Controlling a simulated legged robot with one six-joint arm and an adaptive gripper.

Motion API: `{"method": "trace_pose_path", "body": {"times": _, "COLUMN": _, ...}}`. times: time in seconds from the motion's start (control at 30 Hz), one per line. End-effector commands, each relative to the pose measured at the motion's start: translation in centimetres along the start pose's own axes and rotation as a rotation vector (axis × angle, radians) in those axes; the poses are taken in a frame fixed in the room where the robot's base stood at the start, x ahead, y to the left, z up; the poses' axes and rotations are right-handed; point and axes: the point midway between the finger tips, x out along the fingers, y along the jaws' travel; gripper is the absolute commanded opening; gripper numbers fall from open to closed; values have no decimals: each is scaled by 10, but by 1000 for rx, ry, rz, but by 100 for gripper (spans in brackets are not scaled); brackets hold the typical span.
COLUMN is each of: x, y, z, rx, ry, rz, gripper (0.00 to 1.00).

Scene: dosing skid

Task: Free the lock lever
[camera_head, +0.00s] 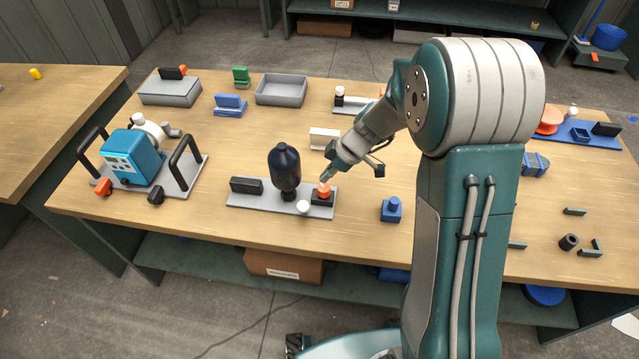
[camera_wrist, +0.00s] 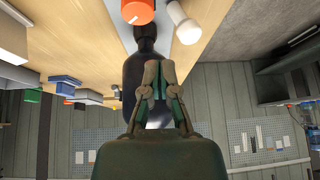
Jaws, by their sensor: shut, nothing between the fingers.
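A grey plate (camera_head: 262,202) near the front edge of the bench carries a dark rounded vessel (camera_head: 285,168), a black block (camera_head: 246,185), a white knob (camera_head: 303,207) and an orange-red knob (camera_head: 323,188) on a black base. I cannot tell which part is the lock lever. My gripper (camera_head: 326,178) is shut and empty, close above the orange-red knob; contact is unclear. In the wrist view, which looks upside down, my fingertips (camera_wrist: 158,70) overlap the dark vessel (camera_wrist: 140,68). The orange-red knob (camera_wrist: 137,11) and white knob (camera_wrist: 182,22) lie at the top.
A teal pump unit (camera_head: 132,157) with black handles stands at the left. A blue block (camera_head: 391,209) sits to the right of the plate, and a white block (camera_head: 324,138) stands behind it. A grey tray (camera_head: 281,90) is at the back. Bare bench lies between them.

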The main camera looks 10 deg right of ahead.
Motion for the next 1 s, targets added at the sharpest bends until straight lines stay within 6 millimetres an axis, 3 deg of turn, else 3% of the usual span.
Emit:
{"method": "trace_pose_path", "body": {"times": 0.2, "x": -38, "y": -15, "z": -5, "rx": -4, "ry": -6, "rz": 2, "gripper": 0}}
{"method": "trace_pose_path", "body": {"times": 0.4, "x": -59, "y": -20, "z": -1, "rx": -2, "ry": -2, "rz": -1, "gripper": 0}}
{"method": "trace_pose_path", "body": {"times": 1.0, "x": -62, "y": -22, "z": -3, "rx": 4, "ry": -6, "rz": 1, "gripper": 0}}
